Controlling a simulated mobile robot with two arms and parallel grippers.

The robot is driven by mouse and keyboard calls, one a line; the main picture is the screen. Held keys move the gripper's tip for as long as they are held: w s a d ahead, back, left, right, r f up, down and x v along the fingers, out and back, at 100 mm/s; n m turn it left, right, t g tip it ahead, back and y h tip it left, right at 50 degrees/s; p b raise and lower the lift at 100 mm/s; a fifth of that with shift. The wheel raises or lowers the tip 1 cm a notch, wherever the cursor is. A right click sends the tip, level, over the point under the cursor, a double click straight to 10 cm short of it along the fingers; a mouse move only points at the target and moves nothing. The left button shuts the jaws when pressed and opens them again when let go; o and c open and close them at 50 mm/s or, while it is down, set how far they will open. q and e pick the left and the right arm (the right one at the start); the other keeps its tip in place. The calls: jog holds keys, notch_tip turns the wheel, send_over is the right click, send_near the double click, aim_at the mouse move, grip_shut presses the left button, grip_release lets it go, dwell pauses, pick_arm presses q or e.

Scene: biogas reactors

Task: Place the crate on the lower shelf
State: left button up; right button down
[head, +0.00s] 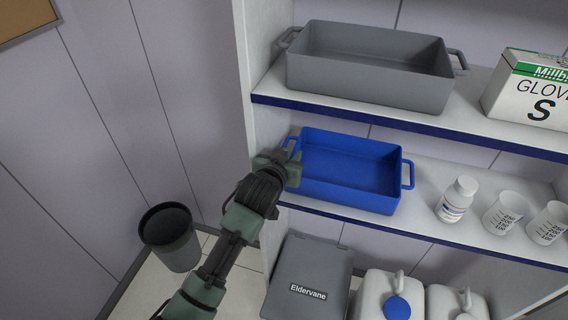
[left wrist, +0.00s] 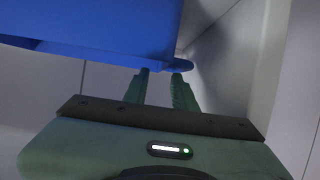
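The blue crate (head: 350,165) is on the lower shelf (head: 430,212), near its left end, with its front close to the shelf's front edge. It looks empty and has a handle at each end. My left gripper (head: 290,166) is at the crate's left handle. In the left wrist view, the fingers (left wrist: 162,78) are apart, with their tips close to the underside of the blue crate (left wrist: 100,28) and its handle (left wrist: 182,65). I cannot tell whether they touch it. My right gripper is not in view.
A grey crate (head: 370,75) and a glove box (head: 530,90) stand on the upper shelf. A white bottle (head: 456,200) and beakers (head: 503,213) stand right of the blue crate. Below are a grey box (head: 308,275) and white canisters (head: 388,290). A black bin (head: 172,238) stands left.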

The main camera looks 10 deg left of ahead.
pick_arm(q)
jog(key=v, duration=0.6)
jog(key=shift+b, duration=0.35)
jog(key=s+a+f+g+y, duration=0.1)
jog(key=s+a+f+g, duration=0.15)
jog(key=s+f, duration=0.3)
jog(key=s+a+f+g, duration=0.2)
jog(key=s+a+f, duration=0.25)
jog(key=s, duration=0.25)
jog(key=s+a+f+g+y, duration=0.1)
jog(key=s+a+f+g, duration=0.25)
jog(key=s, duration=0.75)
jog(key=s+a+f+g+y, duration=0.1)
jog(key=s+a+f+g, duration=0.2)
jog(key=s, duration=0.7)
notch_tip(320, 180, down, 28)
jog(key=s+b, duration=0.1)
jog(key=b, duration=0.1)
jog(key=s+a+f+b, duration=0.1)
jog(key=s+f, duration=0.7)
jog(key=f, duration=0.1)
jog(key=s+a+f+g+b, duration=0.1)
jog(key=s+a+f, duration=0.1)
jog(key=s+f, duration=0.6)
jog(key=shift+s+a+f, duration=0.2)
jog(key=shift+a+f, duration=0.1)
jog(key=shift+f, duration=0.2)
